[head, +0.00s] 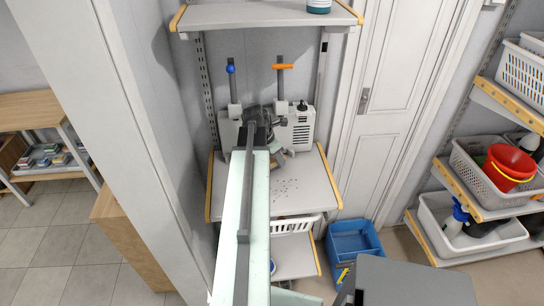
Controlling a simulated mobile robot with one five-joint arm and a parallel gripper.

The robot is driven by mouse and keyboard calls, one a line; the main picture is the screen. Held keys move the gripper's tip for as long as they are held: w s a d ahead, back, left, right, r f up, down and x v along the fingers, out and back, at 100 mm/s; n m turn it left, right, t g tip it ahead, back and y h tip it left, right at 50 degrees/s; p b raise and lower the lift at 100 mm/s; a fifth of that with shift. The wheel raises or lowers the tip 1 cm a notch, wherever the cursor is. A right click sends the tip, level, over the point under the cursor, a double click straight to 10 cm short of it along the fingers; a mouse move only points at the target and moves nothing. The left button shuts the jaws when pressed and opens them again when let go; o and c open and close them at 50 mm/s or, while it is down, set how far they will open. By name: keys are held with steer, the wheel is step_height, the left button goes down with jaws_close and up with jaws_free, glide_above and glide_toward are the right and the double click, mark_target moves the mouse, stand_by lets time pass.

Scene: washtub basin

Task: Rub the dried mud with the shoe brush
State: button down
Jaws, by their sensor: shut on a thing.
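Dried mud (287,186) shows as small dark specks scattered on the pale middle shelf (308,200). My arm reaches up the picture over the left part of this shelf. My gripper (274,147) is at the arm's far end, above the back of the shelf and behind the specks. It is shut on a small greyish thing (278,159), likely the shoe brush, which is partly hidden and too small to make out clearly. It sits apart from most of the specks. Whether it touches the shelf I cannot tell.
A white louvred unit (301,128) stands at the shelf's back, with orange-topped (281,67) and blue-topped (231,69) posts near it. An upper shelf (265,15) hangs above. A blue crate (353,243) is on the floor. Baskets with a red bucket (509,164) are right.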

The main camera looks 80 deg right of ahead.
steer(key=shift+s+a+r, duration=0.1)
steer(key=shift+s+a, duration=0.05)
steer(key=shift+a, duration=0.85)
steer(key=shift+a+f, duration=0.3)
steer(key=shift+a, duration=0.25)
steer(key=shift+s+a+f+b, duration=0.15)
steer(key=shift+s+a, duration=0.1)
steer(key=shift+a, duration=0.35)
steer(key=shift+s+a+r+b, duration=0.15)
steer(key=shift+s+a, duration=0.1)
steer(key=shift+a, duration=0.35)
steer(key=shift+s+d+f, duration=0.15)
steer(key=shift+s+d, duration=0.05)
steer(key=shift+s, duration=0.2)
steer(key=shift+s+d+f, duration=0.1)
steer(key=shift+s+d, duration=0.05)
steer(key=shift+s, duration=0.25)
steer(key=shift+w+d+f+b, duration=0.15)
steer(key=shift+w+d, duration=0.15)
steer(key=shift+d, duration=0.45)
steer(key=shift+w+d+r+b, duration=0.15)
steer(key=shift+w+d, duration=0.15)
steer(key=shift+d, duration=0.4)
steer(key=shift+d+f, duration=0.1)
steer(key=shift+d, duration=0.05)
